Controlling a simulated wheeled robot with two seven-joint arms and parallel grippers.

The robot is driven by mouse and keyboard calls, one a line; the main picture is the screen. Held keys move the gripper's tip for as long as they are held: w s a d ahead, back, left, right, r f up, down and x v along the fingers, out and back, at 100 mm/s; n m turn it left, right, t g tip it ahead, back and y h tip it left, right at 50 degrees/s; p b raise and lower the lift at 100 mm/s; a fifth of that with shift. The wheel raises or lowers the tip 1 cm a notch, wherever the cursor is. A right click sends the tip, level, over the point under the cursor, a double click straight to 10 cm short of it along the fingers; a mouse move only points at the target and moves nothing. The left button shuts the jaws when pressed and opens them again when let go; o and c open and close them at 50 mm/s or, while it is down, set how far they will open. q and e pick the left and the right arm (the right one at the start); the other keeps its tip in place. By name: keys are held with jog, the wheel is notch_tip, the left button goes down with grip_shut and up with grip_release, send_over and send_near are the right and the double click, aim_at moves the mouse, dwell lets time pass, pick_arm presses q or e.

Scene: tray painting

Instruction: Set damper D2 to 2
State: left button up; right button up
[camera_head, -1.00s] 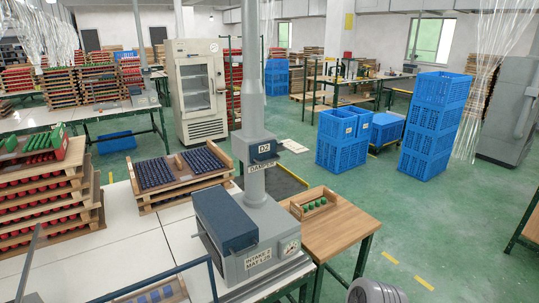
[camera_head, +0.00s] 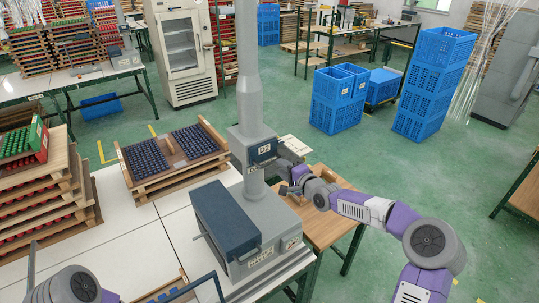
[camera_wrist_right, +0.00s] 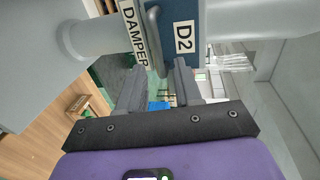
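The damper box D2 (camera_head: 262,150) is a dark blue-grey block on the grey vertical duct (camera_head: 250,90). In the right wrist view its D2 label (camera_wrist_right: 183,37) and a DAMPER label (camera_wrist_right: 133,33) show close by, with a grey curved handle (camera_wrist_right: 152,35) between them. My right gripper (camera_head: 287,172) is just right of the damper in the head view. In the right wrist view its two fingers (camera_wrist_right: 160,88) stand apart with nothing between them, just below the handle. I cannot tell whether they touch it. The setting marks are not readable. My left gripper is not in view.
A grey machine with a blue-grey cover (camera_head: 225,218) stands under the duct. A tray of dark pieces (camera_head: 140,190) lies on the white table at left. A wooden side table (camera_head: 335,215) stands under my right arm. Blue crates (camera_head: 433,85) stand behind on the green floor.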

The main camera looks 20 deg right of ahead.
aim_at(272, 162)
jog(key=shift+p+x, duration=0.45)
jog(key=shift+x, duration=2.85)
jog(key=shift+a+f, duration=0.1)
jog(key=shift+f, duration=0.05)
jog(key=shift+c, duration=0.4)
grip_shut()
jog(key=shift+s, duration=0.1)
